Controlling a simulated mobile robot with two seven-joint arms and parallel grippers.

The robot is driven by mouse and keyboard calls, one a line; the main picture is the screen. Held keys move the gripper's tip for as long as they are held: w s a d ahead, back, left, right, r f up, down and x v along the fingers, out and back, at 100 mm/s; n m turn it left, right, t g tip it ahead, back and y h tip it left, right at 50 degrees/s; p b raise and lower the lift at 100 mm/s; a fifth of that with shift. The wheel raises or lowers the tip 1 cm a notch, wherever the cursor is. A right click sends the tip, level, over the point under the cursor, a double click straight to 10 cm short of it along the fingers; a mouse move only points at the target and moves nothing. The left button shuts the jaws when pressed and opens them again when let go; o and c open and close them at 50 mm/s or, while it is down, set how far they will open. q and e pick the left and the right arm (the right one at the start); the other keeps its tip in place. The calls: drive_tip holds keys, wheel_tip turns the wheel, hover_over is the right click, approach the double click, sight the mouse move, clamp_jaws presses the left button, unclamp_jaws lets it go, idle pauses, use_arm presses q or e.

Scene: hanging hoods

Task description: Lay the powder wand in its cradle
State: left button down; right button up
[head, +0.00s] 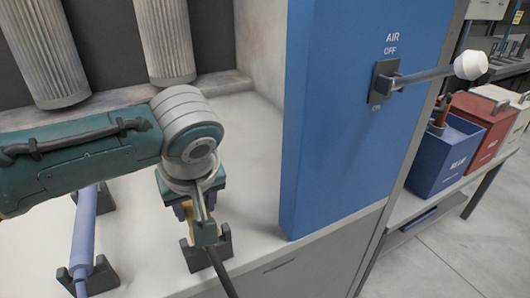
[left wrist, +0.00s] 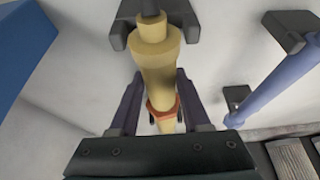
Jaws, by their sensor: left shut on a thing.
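The powder wand (left wrist: 158,65) is tan with an orange-red ring. It lies between the purple fingers of my left gripper (left wrist: 160,108) in the left wrist view. My left gripper (head: 192,206) is shut on it in the head view and points down, hiding most of the wand. A dark forked cradle holder (head: 206,256) stands under the wand's near end, where a black hose (head: 222,274) leaves it. The holder also shows at the top of the left wrist view (left wrist: 118,35). I cannot tell whether the wand rests in it. My right gripper is not in view.
A blue-purple wand (head: 83,240) lies in dark holders (head: 103,276) on the left of the pale bench. Grey pleated filters (head: 165,40) hang behind. A blue panel (head: 335,120) with an AIR lever (head: 425,76) stands right. Blue and red bins (head: 446,155) are further right.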

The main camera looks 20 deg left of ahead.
use_arm(q)
drive_tip(key=c, duration=0.5)
unclamp_jaws()
drive_tip(key=shift+w, duration=0.1)
drive_tip(key=shift+c, duration=0.2)
drive_tip(key=shift+o, duration=1.3)
drive_tip(key=shift+r, duration=0.1)
drive_tip(key=p+v, duration=0.3)
drive_tip(key=v, duration=0.5)
drive_tip(key=shift+d+r, duration=0.15)
drive_tip(key=shift+r, duration=0.1)
drive_tip(key=shift+s+d+r, duration=0.2)
drive_tip(key=shift+s+r, duration=0.1)
drive_tip(key=shift+r, duration=0.25)
